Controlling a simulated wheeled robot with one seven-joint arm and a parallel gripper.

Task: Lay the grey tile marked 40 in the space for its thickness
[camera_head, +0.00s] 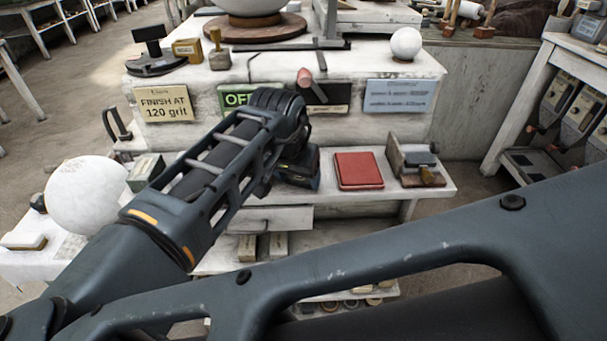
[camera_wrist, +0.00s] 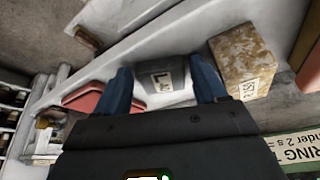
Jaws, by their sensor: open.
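A small grey block or tile (camera_wrist: 158,76) with a pale label shows in the wrist view, on the white ledge between my fingertips. The marking on the label is too small and turned to read surely. My gripper (camera_wrist: 164,88) is open, with one dark blue finger at each side of the grey piece. I cannot tell whether the fingers touch it. In the head view the end of my arm (camera_head: 298,168) is over the white shelf (camera_head: 433,188), and the grey piece is hidden behind it. I cannot make out a space marked for a thickness.
A red flat piece (camera_head: 358,170) lies right of my gripper; beyond it stands a block with a dark metal part (camera_head: 416,164). A mottled brown block (camera_wrist: 243,60) with a label stands close beside one finger. A large white sphere (camera_head: 88,194) is at the left.

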